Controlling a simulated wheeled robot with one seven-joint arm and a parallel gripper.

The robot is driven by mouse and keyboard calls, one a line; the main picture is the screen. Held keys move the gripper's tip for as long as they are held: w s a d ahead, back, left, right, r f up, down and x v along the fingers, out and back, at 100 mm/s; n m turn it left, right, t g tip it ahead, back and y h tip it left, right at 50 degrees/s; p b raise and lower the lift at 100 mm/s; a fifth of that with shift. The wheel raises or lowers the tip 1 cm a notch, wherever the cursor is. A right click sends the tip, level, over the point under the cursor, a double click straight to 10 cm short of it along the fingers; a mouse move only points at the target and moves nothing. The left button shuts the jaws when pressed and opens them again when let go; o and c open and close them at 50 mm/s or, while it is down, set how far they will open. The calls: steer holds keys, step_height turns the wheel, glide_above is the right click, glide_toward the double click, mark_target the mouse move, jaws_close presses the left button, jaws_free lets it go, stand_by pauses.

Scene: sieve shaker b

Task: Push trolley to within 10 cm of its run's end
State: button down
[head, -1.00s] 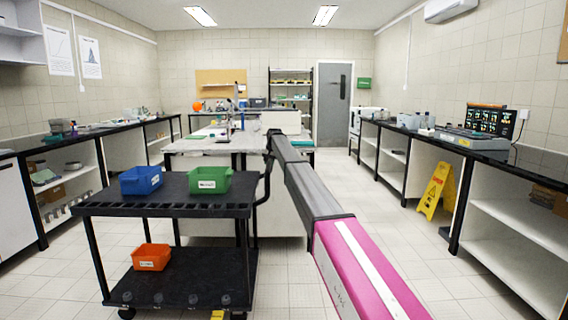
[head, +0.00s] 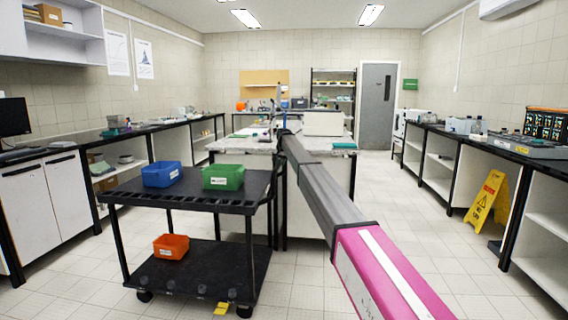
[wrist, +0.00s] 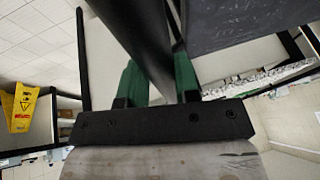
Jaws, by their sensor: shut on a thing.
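The trolley is a black two-shelf cart on casters, with its top shelf (head: 190,198) and lower shelf (head: 205,275) in the left half of the head view. A blue bin (head: 161,174) and a green bin (head: 223,177) stand on top; an orange bin (head: 171,246) is below. My arm reaches forward to the trolley's right end, where the handle is. In the wrist view, my gripper (wrist: 157,78) has its green fingers closed on a dark handle bar (wrist: 143,30). The fingertips are partly hidden behind the bar. No mark for the run's end can be made out.
A central bench (head: 334,146) stands close behind the trolley. Side benches line the left (head: 130,131) and right (head: 440,131) walls. A yellow floor sign (head: 487,198) stands by the right bench. Tiled floor is clear on the right and front left.

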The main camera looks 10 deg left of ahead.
steer(key=c, duration=0.8)
jaws_free()
steer(key=shift+c, duration=0.2)
steer(key=shift+r, duration=0.1)
steer(key=v, duration=1)
steer(key=shift+s+r, duration=0.2)
steer(key=shift+r, duration=0.05)
